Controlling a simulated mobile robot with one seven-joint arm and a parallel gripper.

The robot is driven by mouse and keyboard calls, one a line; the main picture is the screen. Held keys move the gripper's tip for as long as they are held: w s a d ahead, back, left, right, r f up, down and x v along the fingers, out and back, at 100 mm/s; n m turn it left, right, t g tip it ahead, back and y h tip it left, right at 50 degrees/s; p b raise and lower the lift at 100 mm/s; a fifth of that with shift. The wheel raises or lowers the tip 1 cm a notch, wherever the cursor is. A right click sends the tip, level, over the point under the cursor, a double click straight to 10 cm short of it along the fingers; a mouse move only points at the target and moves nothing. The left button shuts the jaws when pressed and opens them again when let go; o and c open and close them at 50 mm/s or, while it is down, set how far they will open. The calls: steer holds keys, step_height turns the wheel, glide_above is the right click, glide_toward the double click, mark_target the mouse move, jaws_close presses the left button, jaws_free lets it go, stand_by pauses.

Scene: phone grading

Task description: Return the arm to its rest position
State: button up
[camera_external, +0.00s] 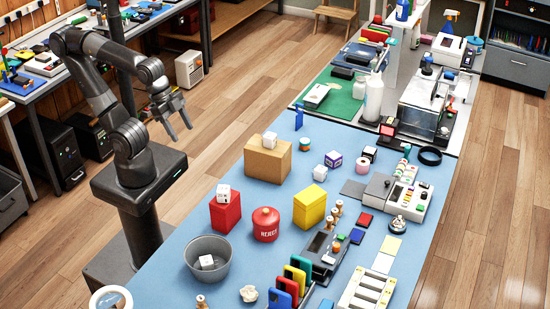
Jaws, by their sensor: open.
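My gripper (176,122) hangs at the end of my folded arm, in the air left of the blue-topped table (226,172). Its two dark fingers point down and are spread apart. Nothing shows between them. The gripper is apart from the table and the things on it. My arm stands on a dark column beside the table's left edge.
Nearest on the table are a brown box (267,160), a red block (225,214), a red REJECT canister (265,226), a yellow block (309,207) and a grey bowl (193,257). White cubes sit on the brown and red blocks. Wooden floor (225,95) behind the gripper is clear.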

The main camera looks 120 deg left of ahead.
steer(key=shift+s+f+n, duration=0.1)
steer(key=shift+s+n, duration=0.3)
steer(key=shift+s, duration=0.05)
